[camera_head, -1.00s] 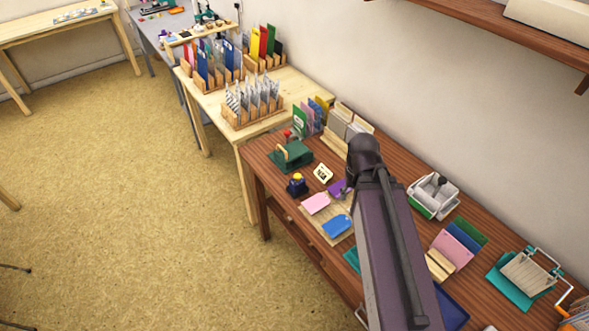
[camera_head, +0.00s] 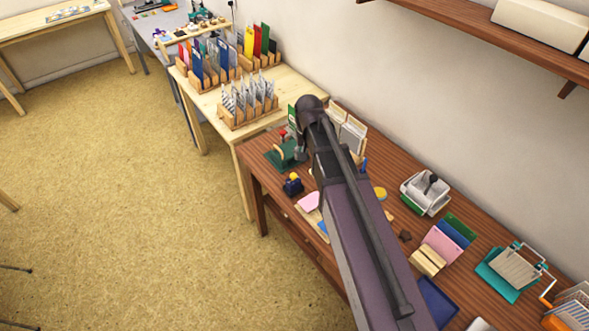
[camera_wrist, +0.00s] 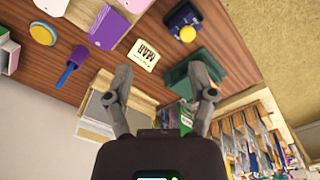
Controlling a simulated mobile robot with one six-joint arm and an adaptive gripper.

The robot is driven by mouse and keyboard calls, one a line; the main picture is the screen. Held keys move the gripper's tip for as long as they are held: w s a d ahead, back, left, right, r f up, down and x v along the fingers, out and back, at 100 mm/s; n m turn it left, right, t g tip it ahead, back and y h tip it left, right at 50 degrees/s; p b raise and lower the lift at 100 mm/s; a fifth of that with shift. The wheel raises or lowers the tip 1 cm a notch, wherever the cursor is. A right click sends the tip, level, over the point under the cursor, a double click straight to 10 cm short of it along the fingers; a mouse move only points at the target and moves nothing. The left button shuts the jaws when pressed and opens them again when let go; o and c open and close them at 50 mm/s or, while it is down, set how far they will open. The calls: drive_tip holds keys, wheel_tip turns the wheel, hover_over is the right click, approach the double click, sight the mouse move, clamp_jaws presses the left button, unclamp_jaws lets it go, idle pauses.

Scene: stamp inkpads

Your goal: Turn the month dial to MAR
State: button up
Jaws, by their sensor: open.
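A cream card (camera_wrist: 143,55) with dark lettering that looks like MAR shows in the wrist view, beyond my left finger. A dark blue device with a yellow knob (camera_head: 293,184) stands near the table's front edge; it is also at the top of the wrist view (camera_wrist: 184,27). I cannot tell which part is the month dial. My gripper (camera_wrist: 166,84) is open and empty above the table; my arm mostly hides it in the head view.
Card holders (camera_head: 351,135) stand at the back. A white-grey device (camera_head: 427,192) is to the right. A rack table (camera_head: 247,130) adjoins on the left.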

drive_tip(key=r, duration=0.1)
hover_over(293, 175)
drive_tip(key=shift+r+m+p, duration=0.1)
drive_tip(key=shift+m+p, duration=0.2)
wheel_tip(293, 175, down, 14)
drive_tip(key=b, duration=1.3)
drive_tip(key=shift+r+b, duration=0.1)
drive_tip(key=shift+b, duration=0.3)
clamp_jaws()
